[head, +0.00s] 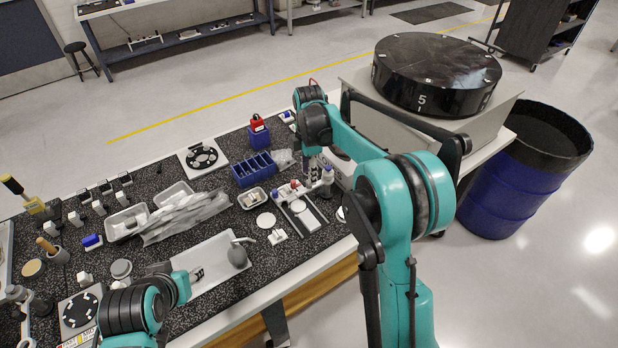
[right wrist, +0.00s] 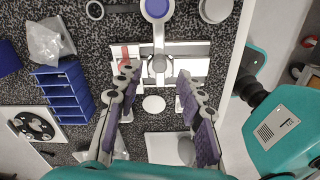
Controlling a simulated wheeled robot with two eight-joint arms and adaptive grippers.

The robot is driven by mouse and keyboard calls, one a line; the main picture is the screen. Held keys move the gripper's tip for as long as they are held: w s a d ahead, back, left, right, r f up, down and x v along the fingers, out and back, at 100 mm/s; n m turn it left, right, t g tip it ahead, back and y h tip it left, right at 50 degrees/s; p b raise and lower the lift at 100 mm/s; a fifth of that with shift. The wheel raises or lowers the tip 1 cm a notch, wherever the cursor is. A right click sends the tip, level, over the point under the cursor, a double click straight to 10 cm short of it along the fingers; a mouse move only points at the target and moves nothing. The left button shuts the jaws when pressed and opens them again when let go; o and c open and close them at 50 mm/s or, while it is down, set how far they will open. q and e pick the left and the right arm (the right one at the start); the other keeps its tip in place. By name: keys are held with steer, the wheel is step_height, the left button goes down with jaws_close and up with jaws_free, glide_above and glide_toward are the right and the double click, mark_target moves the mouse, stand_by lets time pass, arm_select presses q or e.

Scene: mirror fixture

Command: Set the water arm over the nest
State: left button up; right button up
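A fixture with a pale plate (head: 303,215) stands near the right end of the bench; its plate also shows in the right wrist view (right wrist: 190,67). A blue-capped post (right wrist: 157,8) stands beside it, and a grey arm (right wrist: 159,40) reaches from it to a round end (right wrist: 159,65) above the plate. A red part (right wrist: 125,55) is left of that end. I cannot tell where the nest is under it. My right gripper (right wrist: 157,76) is open, its fingers apart near the plate's near edge. My left gripper (head: 190,276) is over the white tray; its fingers are unclear.
A blue divided bin (head: 254,168) is left of the fixture. A white tray (head: 212,262) with a grey bulb (head: 238,255) lies in front. A black drum-shaped unit (head: 436,75) stands behind on the right. Several small parts crowd the bench's left half.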

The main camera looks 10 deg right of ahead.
step_height(320, 180, up, 9)
steer(key=shift+f, duration=0.15)
stand_by(0.4)
steer(key=s+d+f+m+t+b, duration=0.15)
steer(key=s+m+t+b, duration=0.35)
steer(key=s+m, duration=0.8)
steer(key=s+f+m+t+b, duration=0.2)
steer(key=s+f+m+b, duration=0.2)
steer(key=s+f, duration=0.7)
steer(key=s+m, duration=0.2)
steer(key=s, duration=0.1)
steer(key=shift+s+f, duration=0.2)
steer(key=shift+s, duration=0.15)
steer(key=shift+c, duration=0.2)
stand_by(0.7)
